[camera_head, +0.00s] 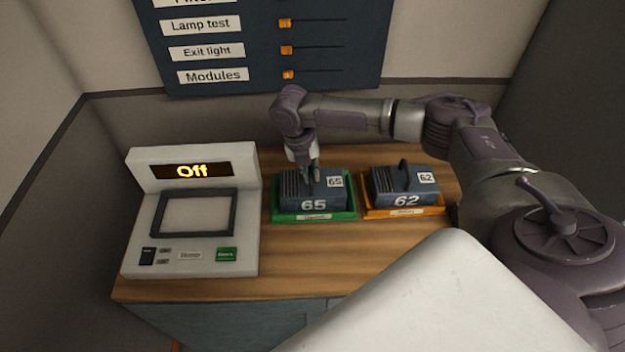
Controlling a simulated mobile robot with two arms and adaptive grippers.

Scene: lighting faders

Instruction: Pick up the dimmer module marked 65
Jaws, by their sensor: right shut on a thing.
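The dimmer module marked 65 (318,204) is a dark blue-grey ribbed block with a white label. It sits in a green tray (285,214) on the wooden counter. My right gripper (313,182) points down at the top of this module and is shut on it; the fingers hide the part they grasp. The module appears to be still in its tray. A similar module marked 62 (407,201), with a dark handle on top, sits in an orange tray (440,211) to its right. My left gripper is not in view.
A pale console (140,215) with a lit "Off" display (191,171) stands at the left of the counter (300,257). A dark wall panel (350,70) with orange sliders, including "Modules", hangs behind. The counter's front middle is clear.

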